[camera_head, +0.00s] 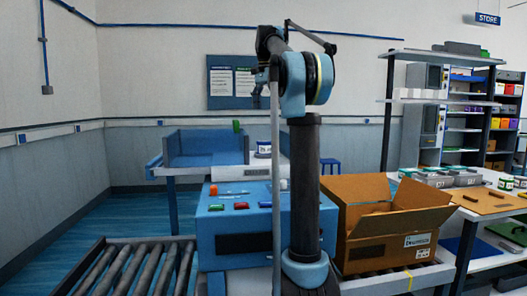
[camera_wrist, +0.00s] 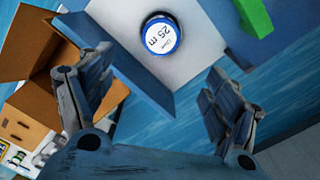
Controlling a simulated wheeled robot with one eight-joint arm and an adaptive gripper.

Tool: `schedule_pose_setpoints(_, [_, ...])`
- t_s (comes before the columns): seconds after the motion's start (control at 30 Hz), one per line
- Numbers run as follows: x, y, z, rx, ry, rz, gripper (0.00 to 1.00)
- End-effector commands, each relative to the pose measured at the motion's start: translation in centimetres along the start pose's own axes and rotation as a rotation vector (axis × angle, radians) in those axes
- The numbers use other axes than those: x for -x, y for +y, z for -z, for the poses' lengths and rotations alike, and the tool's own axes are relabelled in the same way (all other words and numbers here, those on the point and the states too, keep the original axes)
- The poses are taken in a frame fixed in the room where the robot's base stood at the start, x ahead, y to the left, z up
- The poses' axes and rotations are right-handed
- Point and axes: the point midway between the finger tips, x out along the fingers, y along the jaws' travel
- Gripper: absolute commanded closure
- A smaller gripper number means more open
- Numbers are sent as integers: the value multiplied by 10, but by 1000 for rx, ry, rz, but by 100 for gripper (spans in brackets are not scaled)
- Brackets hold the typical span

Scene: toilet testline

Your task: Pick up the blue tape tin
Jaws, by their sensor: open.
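The blue tape tin (camera_wrist: 160,36) shows in the wrist view near the top middle. In the head view, a small white-and-blue tin (camera_head: 264,148) sits at the right end of the blue-topped table, partly beside my arm. My gripper (camera_wrist: 160,64) is open and empty. Its two fingers lie left and right of the tin's line, apart from it, with the tin beyond the fingertips. In the head view my arm hides part of the table.
A blue tray (camera_head: 205,146) with raised walls is left of the tin. A green object (camera_head: 237,126) is at its wall. An open cardboard box (camera_head: 390,222) is at right, also in the wrist view (camera_wrist: 32,62). A blue control box (camera_head: 232,216) stands in front, with rollers (camera_head: 130,270) at left.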

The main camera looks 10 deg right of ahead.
Motion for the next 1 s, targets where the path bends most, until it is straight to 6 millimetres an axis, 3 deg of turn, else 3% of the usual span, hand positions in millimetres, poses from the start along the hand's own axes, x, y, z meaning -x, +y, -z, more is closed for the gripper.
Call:
schedule_pose_setpoints(0.6, [-96, 2, 2, -4, 0, 0, 18])
schedule_pose_setpoints(1.0, [-127, 0, 0, -3, 0, 0, 18])
